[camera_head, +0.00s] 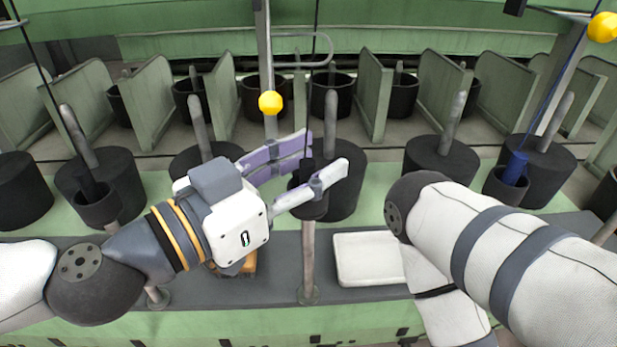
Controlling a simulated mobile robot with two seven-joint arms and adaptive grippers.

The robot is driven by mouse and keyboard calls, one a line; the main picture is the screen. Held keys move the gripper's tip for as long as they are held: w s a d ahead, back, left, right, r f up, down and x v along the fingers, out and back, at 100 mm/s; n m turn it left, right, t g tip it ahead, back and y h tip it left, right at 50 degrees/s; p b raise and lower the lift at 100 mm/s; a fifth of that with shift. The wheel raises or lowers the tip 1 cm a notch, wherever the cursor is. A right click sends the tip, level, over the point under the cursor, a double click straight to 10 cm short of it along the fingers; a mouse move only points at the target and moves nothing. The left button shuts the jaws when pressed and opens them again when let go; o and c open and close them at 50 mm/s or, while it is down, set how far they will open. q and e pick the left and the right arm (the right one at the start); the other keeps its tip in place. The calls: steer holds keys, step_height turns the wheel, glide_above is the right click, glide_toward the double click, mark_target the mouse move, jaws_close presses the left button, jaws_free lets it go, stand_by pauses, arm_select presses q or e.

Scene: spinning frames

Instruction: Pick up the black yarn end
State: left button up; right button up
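The black yarn end (306,169) is a dark upright piece in the small black cup (309,206) on a metal post, in the middle of the head view. A thin dark strand runs up from it toward the top edge. My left gripper (325,153) reaches in from the left with its fingers spread apart, one behind and one in front of the yarn end. I cannot tell whether either finger touches it. The near finger hides part of the cup. My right arm enters from the right, but its gripper is out of view.
Another dark strand and cup (98,212) stand at left, and a blue yarn end (515,168) at right. Black cylinders with grey spindles and green dividers (376,92) line the back. A white tray (368,262) lies on the dark ledge. A yellow ball (270,102) is on the central post.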

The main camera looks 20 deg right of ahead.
arm_select(q)
steer(key=c, duration=0.9)
